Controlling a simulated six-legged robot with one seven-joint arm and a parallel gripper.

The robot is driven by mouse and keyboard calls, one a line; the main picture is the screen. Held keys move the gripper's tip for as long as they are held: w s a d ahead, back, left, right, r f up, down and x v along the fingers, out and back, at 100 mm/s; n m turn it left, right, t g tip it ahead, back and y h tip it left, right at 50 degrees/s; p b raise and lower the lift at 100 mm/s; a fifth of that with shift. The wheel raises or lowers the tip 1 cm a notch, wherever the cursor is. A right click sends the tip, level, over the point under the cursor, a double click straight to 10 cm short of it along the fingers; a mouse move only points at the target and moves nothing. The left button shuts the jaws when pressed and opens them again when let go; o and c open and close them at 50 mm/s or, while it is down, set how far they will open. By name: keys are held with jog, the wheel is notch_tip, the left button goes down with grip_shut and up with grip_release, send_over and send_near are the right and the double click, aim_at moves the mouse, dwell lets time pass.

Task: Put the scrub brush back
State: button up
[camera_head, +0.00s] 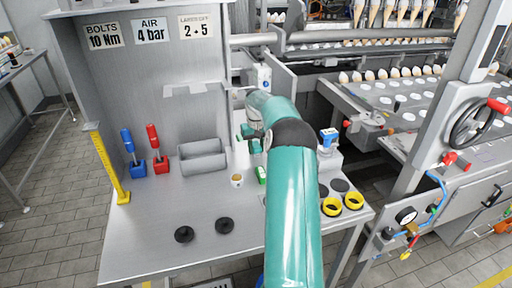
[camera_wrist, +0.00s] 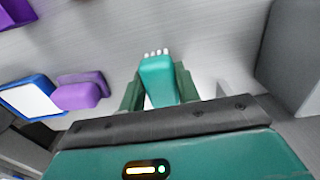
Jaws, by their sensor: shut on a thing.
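The scrub brush (camera_wrist: 158,72) shows in the wrist view as a teal block with a row of white bristles at its far end. My gripper (camera_wrist: 158,88) is shut on it, with one dark green finger on each side. In the head view my gripper (camera_head: 250,138) is above the back part of the grey bench, to the right of a grey trough. My arm hides much of that area, and I cannot make out the brush there.
On the bench (camera_head: 150,225) are the trough (camera_head: 203,158), blue (camera_head: 130,147) and red (camera_head: 155,150) handled tools, a small cup (camera_head: 237,180), a green item (camera_head: 261,175), black rings (camera_head: 184,234) and yellow rings (camera_head: 354,201). Purple blocks (camera_wrist: 80,95) show in the wrist view.

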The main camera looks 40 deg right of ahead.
aim_at(256, 145)
jog(key=o, duration=1)
jog(key=shift+f, duration=0.1)
notch_tip(256, 145, up, 12)
jog(key=shift+r, duration=0.2)
